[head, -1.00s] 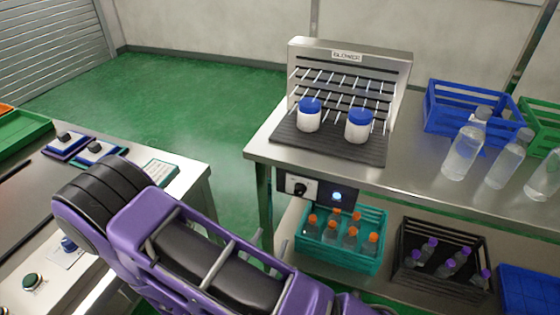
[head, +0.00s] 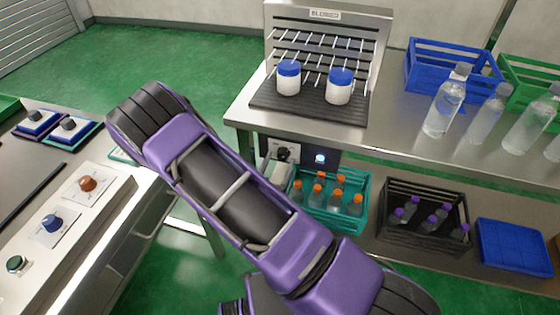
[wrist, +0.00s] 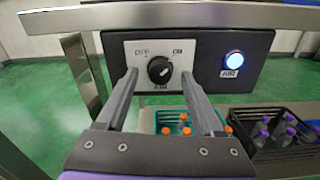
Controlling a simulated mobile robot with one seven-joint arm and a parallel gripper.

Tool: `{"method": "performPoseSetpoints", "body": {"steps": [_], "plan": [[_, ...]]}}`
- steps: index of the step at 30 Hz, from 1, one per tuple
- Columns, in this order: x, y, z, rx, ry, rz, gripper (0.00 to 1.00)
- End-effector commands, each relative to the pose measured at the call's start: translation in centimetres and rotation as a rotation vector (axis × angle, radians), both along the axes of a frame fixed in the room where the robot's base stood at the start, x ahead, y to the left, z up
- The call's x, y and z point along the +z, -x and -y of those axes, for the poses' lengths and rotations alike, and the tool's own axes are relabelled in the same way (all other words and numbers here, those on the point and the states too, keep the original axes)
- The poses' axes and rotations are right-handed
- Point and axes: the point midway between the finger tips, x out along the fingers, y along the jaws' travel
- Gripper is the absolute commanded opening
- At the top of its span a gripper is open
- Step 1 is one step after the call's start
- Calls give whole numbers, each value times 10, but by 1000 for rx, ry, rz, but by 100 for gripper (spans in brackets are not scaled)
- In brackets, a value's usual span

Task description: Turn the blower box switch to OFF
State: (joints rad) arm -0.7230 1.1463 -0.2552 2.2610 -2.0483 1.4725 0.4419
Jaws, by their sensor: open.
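The blower box (wrist: 205,60) hangs under the front edge of the steel table. Its black rotary switch (wrist: 160,69) sits on a white plate, with OFF at the upper left, ON at the upper right and small lettering below. I cannot clearly tell where the knob points. In the head view the switch (head: 284,153) shows just beyond my arm. My gripper (wrist: 158,78) is open and empty, its fingers to the left and right of the knob in the wrist view. I cannot tell whether they touch it. Most of the gripper is hidden by my arm in the head view.
A lit blue-white button (wrist: 235,60) is right of the switch. The table edge (wrist: 200,14) runs above. A teal crate (head: 330,203) of orange-capped bottles and a black crate (head: 425,220) stand below. The blower rack (head: 322,50) with two blue-lidded jars is on top.

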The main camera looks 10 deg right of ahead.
Motion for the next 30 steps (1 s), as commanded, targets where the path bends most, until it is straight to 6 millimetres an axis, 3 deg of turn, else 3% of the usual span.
{"method": "performPoseSetpoints", "body": {"steps": [12,24,30], "plan": [[0,-9,5,0,2,0,69],[0,-8,5,0,1,0,0],[0,-8,5,0,3,-2,0]]}}
